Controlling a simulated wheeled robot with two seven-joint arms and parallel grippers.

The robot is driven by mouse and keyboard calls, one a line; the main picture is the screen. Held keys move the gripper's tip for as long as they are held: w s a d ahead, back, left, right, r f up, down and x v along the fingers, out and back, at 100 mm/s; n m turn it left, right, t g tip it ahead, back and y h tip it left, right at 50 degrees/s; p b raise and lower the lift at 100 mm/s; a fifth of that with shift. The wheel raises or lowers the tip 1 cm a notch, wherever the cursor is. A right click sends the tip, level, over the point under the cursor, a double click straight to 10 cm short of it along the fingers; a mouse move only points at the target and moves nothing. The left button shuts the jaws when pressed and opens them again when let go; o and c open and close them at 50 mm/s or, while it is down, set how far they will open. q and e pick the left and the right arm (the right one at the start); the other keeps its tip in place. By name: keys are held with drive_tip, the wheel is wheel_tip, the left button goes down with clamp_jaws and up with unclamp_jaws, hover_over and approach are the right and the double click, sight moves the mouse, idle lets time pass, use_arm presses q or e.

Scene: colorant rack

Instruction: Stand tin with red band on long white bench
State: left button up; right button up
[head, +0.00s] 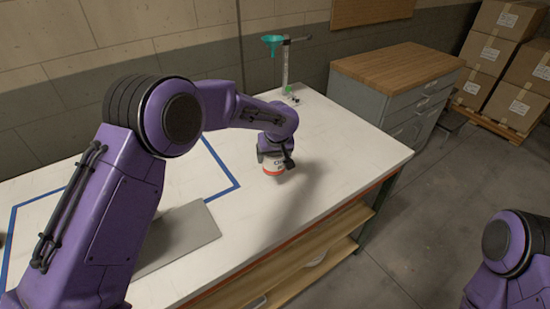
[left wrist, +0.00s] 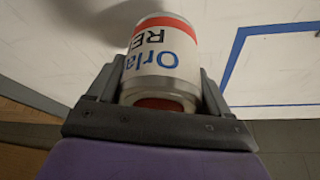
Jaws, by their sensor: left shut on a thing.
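The tin with the red band (head: 273,164) shows in the head view below my left wrist, over the long white bench (head: 330,140). In the left wrist view the tin (left wrist: 163,60) has a white label with blue and black letters and a red band. My left gripper (head: 276,152) is shut on the tin, with one finger on each side of it in the left wrist view (left wrist: 160,85). The tin looks close to the bench top, but I cannot tell whether it touches. My right gripper is out of view; only part of my right arm shows at the lower right.
Blue tape (head: 226,168) marks an area on the bench, and a grey plate (head: 180,238) lies at the front. A stand with a teal funnel (head: 272,40) is at the far end. A wood-topped cabinet (head: 400,65) and stacked boxes (head: 490,50) stand beyond. The bench right of the tin is clear.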

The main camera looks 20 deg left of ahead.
use_arm(q)
drive_tip(key=x, duration=0.4)
drive_tip(key=d+p+x, duration=0.1)
drive_tip(key=shift+w+f, duration=0.3)
drive_tip(key=shift+f, duration=0.45)
drive_tip(key=o, duration=1.1)
drive_tip(key=shift+c, duration=0.2)
drive_tip(key=shift+r, duration=0.35)
drive_tip(key=b+v, duration=0.2)
drive_tip(key=v, duration=0.8)
drive_tip(key=shift+s+d+r, duration=0.15)
drive_tip(key=shift+s+r, duration=0.1)
drive_tip(key=shift+r, duration=0.05)
drive_tip(key=shift+s+r, duration=0.2)
drive_tip(key=shift+r, duration=0.3)
drive_tip(key=shift+d, duration=0.1)
